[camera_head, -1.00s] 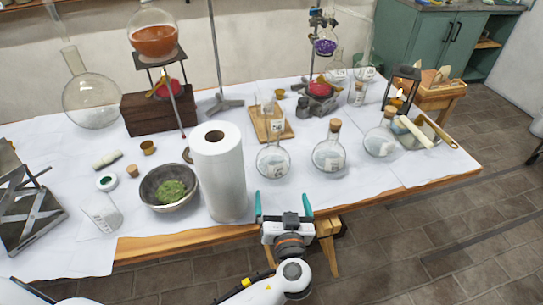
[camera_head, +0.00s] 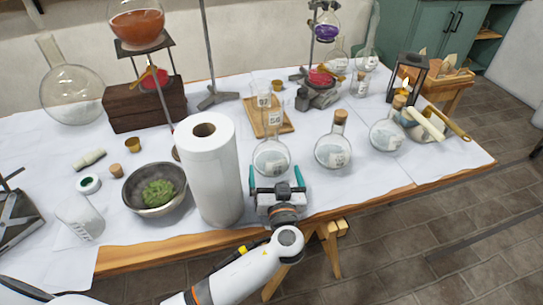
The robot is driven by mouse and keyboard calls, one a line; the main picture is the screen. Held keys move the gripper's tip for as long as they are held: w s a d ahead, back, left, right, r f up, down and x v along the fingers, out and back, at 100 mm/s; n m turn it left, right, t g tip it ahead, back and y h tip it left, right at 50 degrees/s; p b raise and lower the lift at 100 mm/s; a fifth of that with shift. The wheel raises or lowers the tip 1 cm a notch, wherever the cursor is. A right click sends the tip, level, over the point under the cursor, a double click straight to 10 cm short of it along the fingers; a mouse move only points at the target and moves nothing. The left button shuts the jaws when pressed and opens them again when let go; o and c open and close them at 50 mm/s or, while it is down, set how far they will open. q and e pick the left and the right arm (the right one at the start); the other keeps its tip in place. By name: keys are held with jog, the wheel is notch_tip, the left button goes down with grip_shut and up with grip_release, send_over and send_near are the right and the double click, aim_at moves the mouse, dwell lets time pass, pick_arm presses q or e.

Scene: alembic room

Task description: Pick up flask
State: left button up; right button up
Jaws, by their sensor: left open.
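Several glass flasks stand on the white-covered table (camera_head: 370,195). An open-necked round flask (camera_head: 270,157) stands near the front edge, right of the paper towel roll. My left gripper (camera_head: 277,182) is open just in front of this flask, with its teal fingers apart. Whether the fingers touch the glass I cannot tell. To its right stands a corked round flask (camera_head: 333,150), and further right another corked round flask (camera_head: 387,133). My right gripper is not in view.
A white paper towel roll (camera_head: 211,175) stands close left of my gripper. A bowl with green matter (camera_head: 138,193) is further left. A wooden board (camera_head: 285,127) lies behind the flask. Metal stands hold an orange flask (camera_head: 138,24) and a purple flask (camera_head: 326,28).

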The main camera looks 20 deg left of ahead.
aim_at(272, 157)
pick_arm(q)
jog(key=x, duration=0.6)
jog(key=shift+p, duration=0.35)
jog(key=c, duration=0.7)
jog(key=shift+c, duration=0.8)
jog(key=shift+r, duration=0.15)
